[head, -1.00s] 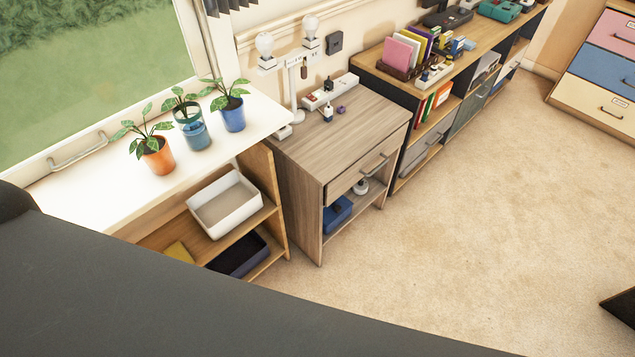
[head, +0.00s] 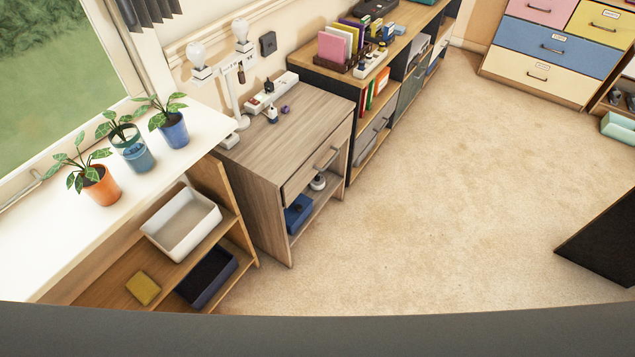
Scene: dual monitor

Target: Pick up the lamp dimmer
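A white lamp (head: 231,85) with two round bulbs stands at the back left of the small wooden nightstand (head: 290,135). I cannot tell for sure which thing is the lamp dimmer. A small white box (head: 229,141) lies by the lamp's foot. A white power strip (head: 271,92) with dark plugs lies behind a small white-and-dark piece (head: 272,116) and a small purple piece (head: 285,109) on the nightstand top. Neither of my grippers shows.
A white sill with potted plants (head: 102,186) and a shelf with a white bin (head: 183,224) stand left of the nightstand. A long cabinet (head: 300,66) with books stands to its right. Open carpet (head: 410,210) lies in front. A dark panel (head: 605,240) stands at the right edge.

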